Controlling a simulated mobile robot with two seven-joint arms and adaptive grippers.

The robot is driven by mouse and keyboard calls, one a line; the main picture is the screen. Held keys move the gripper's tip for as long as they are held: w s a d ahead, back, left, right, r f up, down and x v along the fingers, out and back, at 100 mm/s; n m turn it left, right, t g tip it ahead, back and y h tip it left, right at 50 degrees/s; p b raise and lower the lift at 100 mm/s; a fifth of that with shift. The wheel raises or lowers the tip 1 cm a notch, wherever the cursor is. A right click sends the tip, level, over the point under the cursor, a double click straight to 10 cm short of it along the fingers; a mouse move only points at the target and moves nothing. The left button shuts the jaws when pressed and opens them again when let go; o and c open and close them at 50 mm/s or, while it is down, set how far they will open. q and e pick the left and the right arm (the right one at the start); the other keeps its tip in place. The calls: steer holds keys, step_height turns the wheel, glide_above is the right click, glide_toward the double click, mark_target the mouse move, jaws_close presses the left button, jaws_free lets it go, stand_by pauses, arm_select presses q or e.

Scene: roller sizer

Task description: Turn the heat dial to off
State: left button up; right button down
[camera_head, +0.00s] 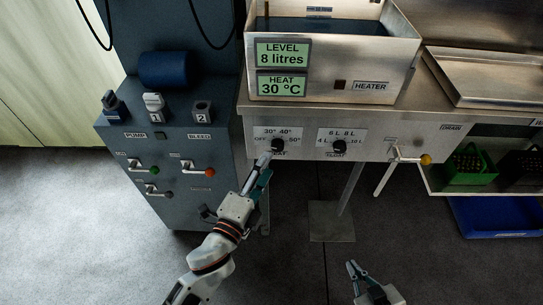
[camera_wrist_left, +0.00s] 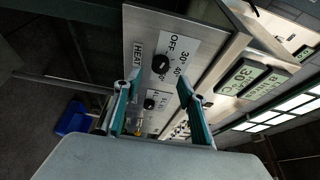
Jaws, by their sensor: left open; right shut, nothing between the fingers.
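The heat dial (camera_head: 278,145) is a round black knob on the steel front panel, below a white label marked Off, 30°, 40° and 50°. The display (camera_head: 282,86) above reads HEAT 30 °C. My left gripper (camera_head: 265,164) is open just below and in front of the heat dial. In the left wrist view the heat dial (camera_wrist_left: 160,63) shows beyond and between the open fingers (camera_wrist_left: 158,86), with nothing held. I cannot tell whether a finger touches it. My right gripper (camera_head: 355,268) is shut and empty, low over the floor, away from the panel.
A second black dial (camera_head: 339,147), for the float level, sits right of the heat dial. A drain lever (camera_head: 412,157) with a yellow knob sticks out further right. A grey pump cabinet (camera_head: 185,215) with coloured valve handles stands at left. Floor below the panel is mostly clear.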

arm_select(q)
steer(key=v, duration=0.6)
stand_by(0.4)
steer(key=s+a+f+n+g+y+p, duration=0.4)
steer(key=s+a+f+n+g+p, duration=0.2)
steer(key=s+a+f+n, duration=0.7)
steer(key=a+f+n, duration=0.1)
steer(key=n, duration=0.4)
steer(key=shift+s+a+f, duration=0.2)
steer(key=shift+s+a, duration=0.05)
steer(key=shift+s, duration=0.1)
arm_select(e)
steer(key=shift+m, duration=0.3)
steer(key=r, duration=0.1)
steer(key=a+r, duration=0.1)
steer(key=r, duration=0.2)
steer(key=shift+s+a+r, duration=0.2)
steer(key=shift+s, duration=0.15)
steer(key=shift+w, duration=0.1)
steer(key=shift+w+r, duration=0.15)
steer(key=shift+r, duration=0.2)
